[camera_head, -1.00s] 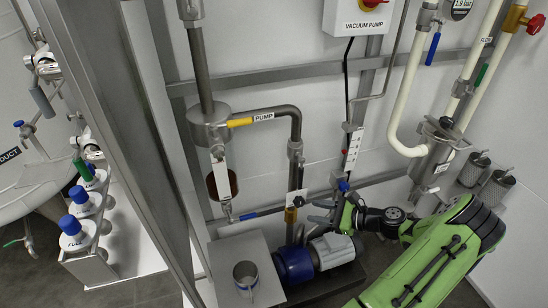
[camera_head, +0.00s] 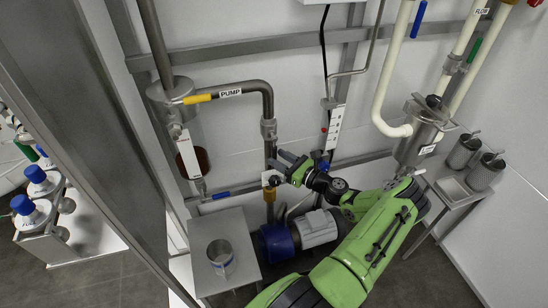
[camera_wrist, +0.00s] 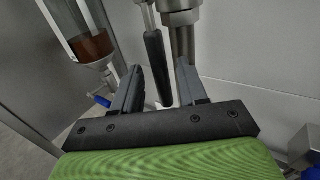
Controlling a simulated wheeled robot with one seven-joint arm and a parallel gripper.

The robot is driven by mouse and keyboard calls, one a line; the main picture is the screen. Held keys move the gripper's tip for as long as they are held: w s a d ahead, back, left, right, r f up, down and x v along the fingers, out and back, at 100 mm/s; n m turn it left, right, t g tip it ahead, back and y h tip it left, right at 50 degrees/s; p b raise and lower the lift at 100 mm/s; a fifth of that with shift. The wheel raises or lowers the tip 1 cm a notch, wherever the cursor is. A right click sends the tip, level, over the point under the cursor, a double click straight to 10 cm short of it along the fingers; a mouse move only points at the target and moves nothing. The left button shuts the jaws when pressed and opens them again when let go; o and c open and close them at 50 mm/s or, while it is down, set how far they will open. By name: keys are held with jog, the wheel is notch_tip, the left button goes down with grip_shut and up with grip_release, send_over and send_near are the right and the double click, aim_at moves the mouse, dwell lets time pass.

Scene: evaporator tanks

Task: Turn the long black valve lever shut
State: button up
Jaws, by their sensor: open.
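The long black valve lever (camera_wrist: 156,62) hangs from its metal valve stem in the wrist view, beside a steel pipe (camera_wrist: 184,40). My gripper (camera_wrist: 158,72) is open. In the picture the lever lies between the two fingers, with its lower end near the palm bar; I cannot tell whether a finger touches it. The right finger overlaps the steel pipe. In the head view my gripper (camera_head: 284,168) is at the vertical pipe above the blue and grey pump, and the lever cannot be made out there.
The pump (camera_head: 297,234) stands below my gripper. A steel table (camera_head: 208,262) with a metal cup (camera_head: 221,256) is to the left. A blue-handled valve (camera_head: 221,195) and a sight glass with brown liquid (camera_wrist: 90,45) are close to the left. A strainer (camera_head: 418,135) hangs at right.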

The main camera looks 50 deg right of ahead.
jog(key=shift+w+a, duration=0.1)
jog(key=shift+w, duration=1.3)
grip_shut()
